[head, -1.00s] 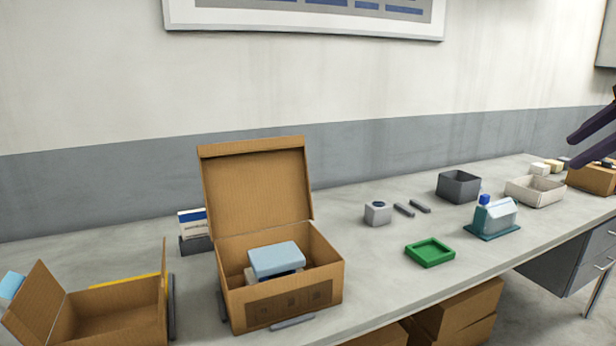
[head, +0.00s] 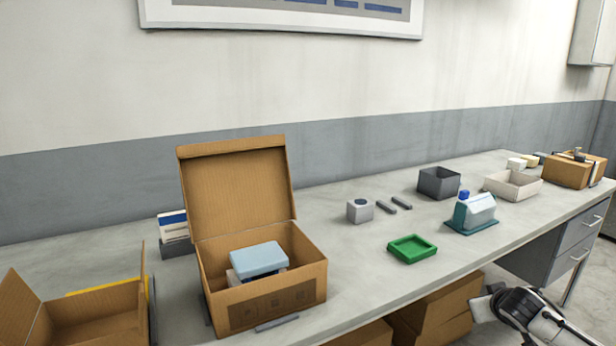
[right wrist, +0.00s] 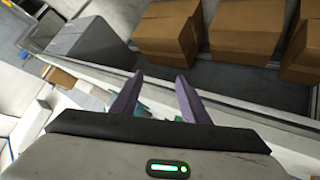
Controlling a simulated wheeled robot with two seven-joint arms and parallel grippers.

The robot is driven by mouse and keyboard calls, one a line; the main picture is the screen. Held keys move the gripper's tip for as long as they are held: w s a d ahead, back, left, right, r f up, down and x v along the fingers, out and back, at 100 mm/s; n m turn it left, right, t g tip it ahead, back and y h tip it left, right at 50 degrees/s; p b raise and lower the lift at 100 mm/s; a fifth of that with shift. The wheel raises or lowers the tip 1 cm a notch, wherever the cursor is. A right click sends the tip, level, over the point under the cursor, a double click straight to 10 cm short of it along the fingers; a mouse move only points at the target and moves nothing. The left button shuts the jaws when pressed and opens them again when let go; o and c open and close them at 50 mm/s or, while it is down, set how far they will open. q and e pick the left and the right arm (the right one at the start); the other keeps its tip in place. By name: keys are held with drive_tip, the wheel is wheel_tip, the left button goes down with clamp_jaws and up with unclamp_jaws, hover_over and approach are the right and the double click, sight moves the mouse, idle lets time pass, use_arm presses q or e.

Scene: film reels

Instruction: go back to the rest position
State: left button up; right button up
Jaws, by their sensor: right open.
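My right gripper (right wrist: 157,98) shows in the right wrist view with its two purple fingers apart and nothing between them. It hangs in front of the bench, with cardboard boxes on the lower level beyond it. In the head view my right arm comes in at the bottom right, below the bench's front edge, and its fingers are not visible there. My left gripper is in neither view.
The grey bench (head: 350,272) holds an open cardboard box (head: 262,304) with a light blue case (head: 258,259) inside, a green tray (head: 412,249), a dark grey bin (head: 438,183) and a beige bin (head: 513,186). Cardboard boxes (head: 440,305) stand underneath.

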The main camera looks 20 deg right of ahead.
drive_tip(key=s+a+f+n+y, duration=0.4)
drive_tip(key=s+a+f+n, duration=0.3)
drive_tip(key=s+a+f, duration=0.35)
drive_tip(key=s+a+f+n+y, duration=0.3)
drive_tip(key=s+a+f+n, duration=0.35)
drive_tip(key=s+a, duration=0.6)
drive_tip(key=a+f+m+y, duration=0.1)
drive_tip(key=a+m, duration=0.3)
drive_tip(key=a, duration=0.7)
drive_tip(key=s+a+f+m+y, duration=0.1)
drive_tip(key=a+m, duration=0.3)
drive_tip(key=a, duration=0.6)
drive_tip(key=shift+s+a+f+t, duration=0.25)
drive_tip(key=shift+a+f+t, duration=0.05)
drive_tip(key=shift+a, duration=0.1)
